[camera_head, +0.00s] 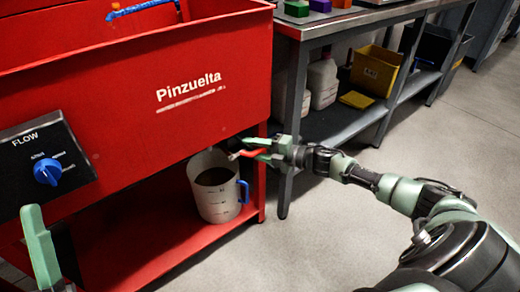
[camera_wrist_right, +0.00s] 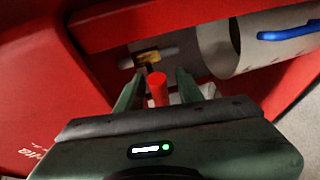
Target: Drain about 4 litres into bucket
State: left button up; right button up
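A white bucket (camera_head: 218,205) with a blue handle and graduation marks stands upright on the low red shelf under the red tank (camera_head: 130,95). Its inside shows a dark brown surface; I cannot read the level. In the right wrist view the bucket (camera_wrist_right: 280,45) lies at upper right. My right gripper (camera_head: 252,150) is above the bucket's rim, at a red valve lever (camera_wrist_right: 157,90). Its fingers are apart, one on each side of the lever, with small gaps visible. A brass-coloured fitting (camera_wrist_right: 148,60) shows behind the lever. My left gripper (camera_head: 42,248) is partly cut off at lower left.
A FLOW panel with a blue knob (camera_head: 47,171) is on the tank's front. A steel bench (camera_head: 340,27) stands to the right, with white jugs (camera_head: 322,82) and a yellow bin (camera_head: 376,70) on its lower shelf. The grey floor (camera_head: 440,150) at right is clear.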

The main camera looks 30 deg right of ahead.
jog(key=p+v, duration=0.1)
jog(key=v, duration=0.5)
jog(key=shift+s+d+p, duration=0.15)
jog(key=shift+s+p, duration=0.2)
pick_arm(q)
jog(key=w+f+g+y, duration=0.2)
jog(key=w+f+g, duration=0.3)
jog(key=f, duration=0.2)
jog(key=shift+d+f, duration=0.15)
jog(key=shift+f, duration=0.15)
pick_arm(e)
jog(key=shift+s+d+r, duration=0.1)
jog(key=shift+s, duration=0.05)
